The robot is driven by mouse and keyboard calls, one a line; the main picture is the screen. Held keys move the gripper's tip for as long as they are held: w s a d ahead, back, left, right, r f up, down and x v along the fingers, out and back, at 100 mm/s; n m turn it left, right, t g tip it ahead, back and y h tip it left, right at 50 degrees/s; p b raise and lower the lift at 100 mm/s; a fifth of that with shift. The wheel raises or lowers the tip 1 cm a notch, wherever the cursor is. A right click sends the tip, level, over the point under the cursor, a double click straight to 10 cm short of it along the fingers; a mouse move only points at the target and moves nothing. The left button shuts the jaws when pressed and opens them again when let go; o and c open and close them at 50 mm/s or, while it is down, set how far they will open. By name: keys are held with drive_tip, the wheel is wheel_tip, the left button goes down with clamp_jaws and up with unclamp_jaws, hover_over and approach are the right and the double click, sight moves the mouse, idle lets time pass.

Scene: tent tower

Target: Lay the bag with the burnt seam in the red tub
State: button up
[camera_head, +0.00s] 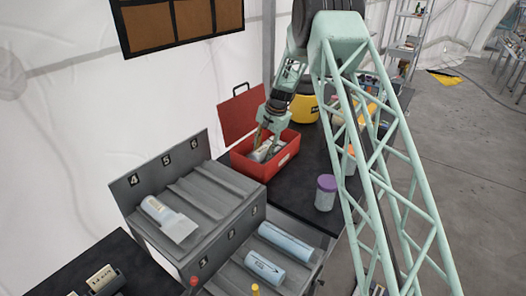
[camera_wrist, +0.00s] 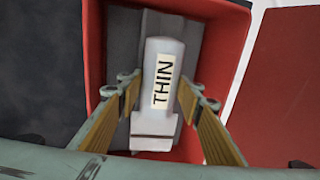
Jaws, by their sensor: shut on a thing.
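The red tub (camera_head: 268,168) stands with its lid up on the dark bench. My gripper (camera_head: 262,148) reaches down into it, shut on a pale bag (camera_wrist: 165,60) labelled "THIN". In the wrist view the fingers of my gripper (camera_wrist: 158,100) flank the bag's sides, inside the walls of the red tub (camera_wrist: 95,50). A grey shape (camera_wrist: 155,22) lies beneath the bag; I cannot tell whether the bag rests on it. No burnt seam is discernible on the held bag.
A grey numbered rack (camera_head: 215,190) stands at the front left. A pale bag (camera_head: 168,220) lies in slot 4, and two bluish bags (camera_head: 286,242) (camera_head: 264,268) lie in lower slots. A purple-lidded jar (camera_head: 325,193) and a yellow container (camera_head: 304,106) stand near the tub.

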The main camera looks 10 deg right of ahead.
drive_tip(key=shift+f, duration=0.25)
idle(0.6)
drive_tip(key=o, duration=1.1)
drive_tip(key=shift+v, duration=6)
